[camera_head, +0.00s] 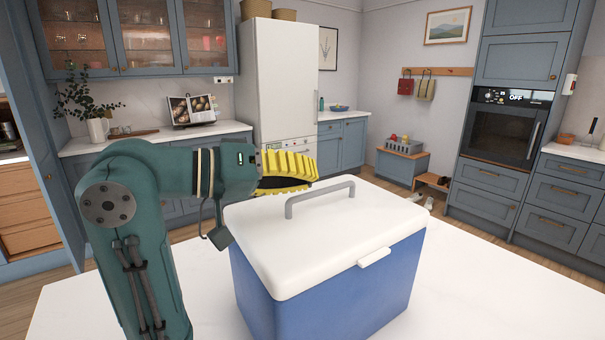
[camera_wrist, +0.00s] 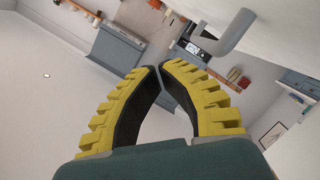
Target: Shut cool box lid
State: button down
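The cool box has a blue body (camera_head: 345,292) and stands on the white table. Its white lid (camera_head: 320,240) lies flat on the body, with no gap visible along the front and right sides. A grey handle (camera_head: 320,197) arches over the lid top, and a white latch tab (camera_head: 374,258) sticks out on the near right side. My gripper (camera_head: 314,172), with yellow ribbed fingers, is above the lid's far left part, beside the handle and apart from it. In the wrist view the fingertips (camera_wrist: 157,68) meet with nothing between them. The handle (camera_wrist: 228,38) shows there to their upper right.
The white table (camera_head: 490,290) is clear around the box. Blue cabinets, a white fridge (camera_head: 280,85) and a wall oven (camera_head: 505,128) stand well behind. A grey crate (camera_head: 403,146) sits on a low bench at the back.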

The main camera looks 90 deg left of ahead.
dwell(0.4)
jog(key=s+d+r+p, duration=0.5)
jog(key=s+r, duration=0.1)
jog(key=s, duration=0.2)
jog(key=shift+s+r, duration=0.15)
